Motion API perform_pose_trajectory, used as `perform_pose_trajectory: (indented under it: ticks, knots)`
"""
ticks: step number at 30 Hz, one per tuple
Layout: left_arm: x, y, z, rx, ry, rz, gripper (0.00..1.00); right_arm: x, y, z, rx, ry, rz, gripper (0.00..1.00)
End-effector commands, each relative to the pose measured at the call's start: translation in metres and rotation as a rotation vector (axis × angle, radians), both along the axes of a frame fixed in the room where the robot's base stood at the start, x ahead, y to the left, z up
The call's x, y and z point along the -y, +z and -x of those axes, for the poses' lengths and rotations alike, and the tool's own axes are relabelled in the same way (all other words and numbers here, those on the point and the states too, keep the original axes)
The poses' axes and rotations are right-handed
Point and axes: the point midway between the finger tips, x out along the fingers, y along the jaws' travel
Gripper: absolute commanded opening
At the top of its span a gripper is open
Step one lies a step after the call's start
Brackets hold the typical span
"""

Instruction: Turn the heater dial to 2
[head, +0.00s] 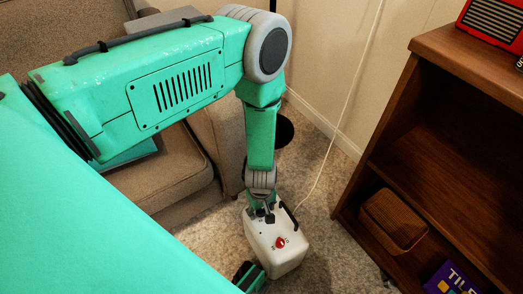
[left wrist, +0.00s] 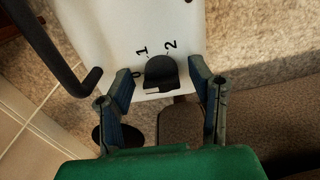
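The white heater (head: 264,255) stands on the carpet in the head view, with a red light on its top and a dark handle. In the left wrist view, its black dial (left wrist: 160,72) sits near the edge of the white top (left wrist: 120,28). The marks 1 and 2 show around it, and a 0 is partly hidden by a finger. I cannot tell which mark the dial points to. My left gripper (left wrist: 161,82) is open, one finger on each side of the dial with gaps. In the head view, my left gripper (head: 267,212) is at the heater's far end.
A wooden hutch (head: 395,155) stands at the right, with a woven box (head: 393,221) and a purple box (head: 452,279) low in it. A sofa (head: 165,185) is at the left. A white cord (head: 337,125) runs along the wall. Carpet (head: 325,215) lies clear between heater and hutch.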

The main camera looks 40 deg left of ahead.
Motion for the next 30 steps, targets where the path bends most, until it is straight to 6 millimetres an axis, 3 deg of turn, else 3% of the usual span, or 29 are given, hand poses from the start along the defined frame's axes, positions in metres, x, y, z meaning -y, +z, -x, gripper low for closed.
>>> perform_pose_trajectory:
  ticks: [1, 4, 17, 30]
  knots:
    - [0.000, 0.000, 0.000, 0.000, 0.000, 0.000, 0.35, 0.000, 0.000, 0.000, 0.000, 0.000, 0.000, 0.00]
    - [0.000, 0.000, 0.000, 0.000, 0.000, 0.000, 0.00, 0.000, 0.000, 0.000, 0.000, 0.000, 0.000, 0.00]
    - [0.000, 0.000, 0.000, -0.001, -0.056, -0.001, 0.00, 0.000, 0.002, 0.000, 0.000, 0.000, 0.000, 0.00]
    - [0.001, 0.001, 0.001, -0.002, -0.396, 0.001, 0.00, 0.000, 0.014, 0.000, 0.000, 0.000, 0.000, 0.00]
